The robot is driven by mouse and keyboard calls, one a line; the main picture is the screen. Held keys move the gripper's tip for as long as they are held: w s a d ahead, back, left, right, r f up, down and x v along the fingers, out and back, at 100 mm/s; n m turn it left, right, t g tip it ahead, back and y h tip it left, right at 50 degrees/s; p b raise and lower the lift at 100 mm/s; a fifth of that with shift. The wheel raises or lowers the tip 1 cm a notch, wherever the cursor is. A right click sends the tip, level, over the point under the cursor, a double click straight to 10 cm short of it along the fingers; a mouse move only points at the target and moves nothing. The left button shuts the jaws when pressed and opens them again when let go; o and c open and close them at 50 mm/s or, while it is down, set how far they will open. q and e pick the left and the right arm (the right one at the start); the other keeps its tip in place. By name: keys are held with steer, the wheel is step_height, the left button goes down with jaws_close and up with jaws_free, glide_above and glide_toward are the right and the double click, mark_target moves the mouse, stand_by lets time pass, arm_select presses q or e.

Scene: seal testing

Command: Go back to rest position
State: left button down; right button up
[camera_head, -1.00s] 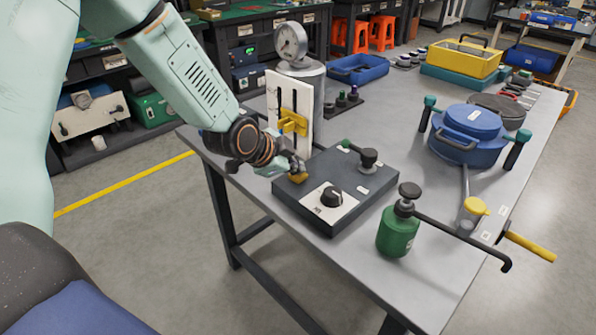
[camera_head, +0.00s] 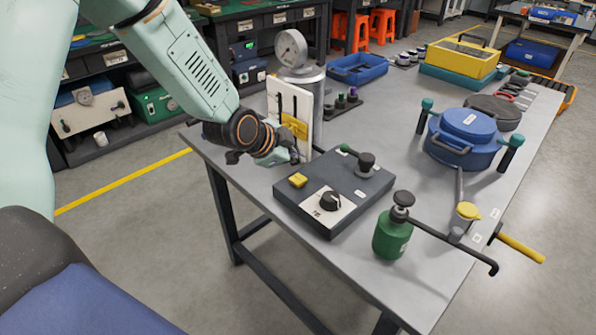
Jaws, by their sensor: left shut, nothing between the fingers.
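My left gripper (camera_head: 292,157) is shut and empty. It hovers just behind and above the left edge of the dark control box (camera_head: 318,216), near the white panel with the yellow slider. The gripper is apart from the yellow switch. My right gripper is not in view.
The grey table (camera_head: 440,225) carries a white panel (camera_head: 290,106), a gauge on a metal cylinder (camera_head: 291,48), a green bottle (camera_head: 393,238), a blue pot (camera_head: 462,137) and a yellow bin (camera_head: 462,59). Open floor lies left of the table.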

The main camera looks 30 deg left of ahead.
arm_select(q)
step_height(320, 180, up, 2)
steer(key=shift+r+p, duration=0.1)
steer(key=shift+p, duration=0.75)
